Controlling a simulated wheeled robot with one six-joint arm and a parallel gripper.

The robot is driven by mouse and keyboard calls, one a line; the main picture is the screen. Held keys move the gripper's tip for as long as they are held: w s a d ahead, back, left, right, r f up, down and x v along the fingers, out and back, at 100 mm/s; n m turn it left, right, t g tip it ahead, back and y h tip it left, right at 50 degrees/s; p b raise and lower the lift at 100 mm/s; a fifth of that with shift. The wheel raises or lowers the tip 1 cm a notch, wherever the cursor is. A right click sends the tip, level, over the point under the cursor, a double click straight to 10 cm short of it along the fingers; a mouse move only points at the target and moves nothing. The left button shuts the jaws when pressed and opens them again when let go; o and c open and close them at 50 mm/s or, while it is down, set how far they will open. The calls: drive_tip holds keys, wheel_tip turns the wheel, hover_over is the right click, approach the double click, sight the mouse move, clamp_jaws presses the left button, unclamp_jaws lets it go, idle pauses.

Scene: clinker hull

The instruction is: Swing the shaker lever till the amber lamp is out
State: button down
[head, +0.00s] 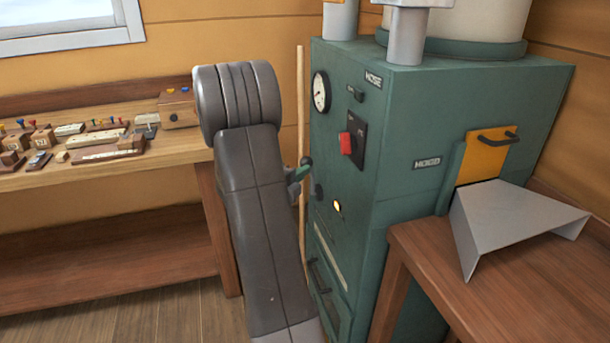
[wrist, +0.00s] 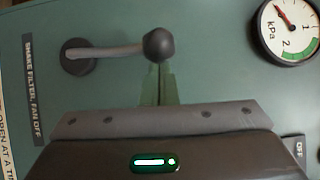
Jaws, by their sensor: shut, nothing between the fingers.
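The shaker lever is on the front of the green machine. Its round dark knob (wrist: 158,44) and grey rod (wrist: 105,52) show in the wrist view, with the rod running level from a dark pivot (wrist: 78,57) at left. In the head view the knob (head: 306,160) stands above the pivot. The amber lamp (head: 337,206) is lit on the machine front, below the lever. My gripper (wrist: 158,72) is shut and empty, its green fingertips at the lower edge of the knob. I cannot tell whether they touch it. It also shows in the head view (head: 299,173), partly behind my arm.
The green machine (head: 455,95) carries a gauge (head: 321,92), also in the wrist view (wrist: 290,30), and a red switch (head: 345,143). A wooden table with a grey metal chute (head: 510,222) stands at right. A workbench (head: 100,178) with small items stands at left.

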drive_tip(key=w+a+r+n+g+y+p, duration=0.1)
drive_tip(key=w+a+n+g+p, duration=0.1)
drive_tip(key=w+p, duration=0.6)
drive_tip(key=shift+w+a+n+g+p, duration=0.35)
drive_tip(key=shift+n+g+p, duration=0.35)
drive_tip(key=shift+n+p, duration=0.6)
drive_tip(key=shift+a+r, duration=0.1)
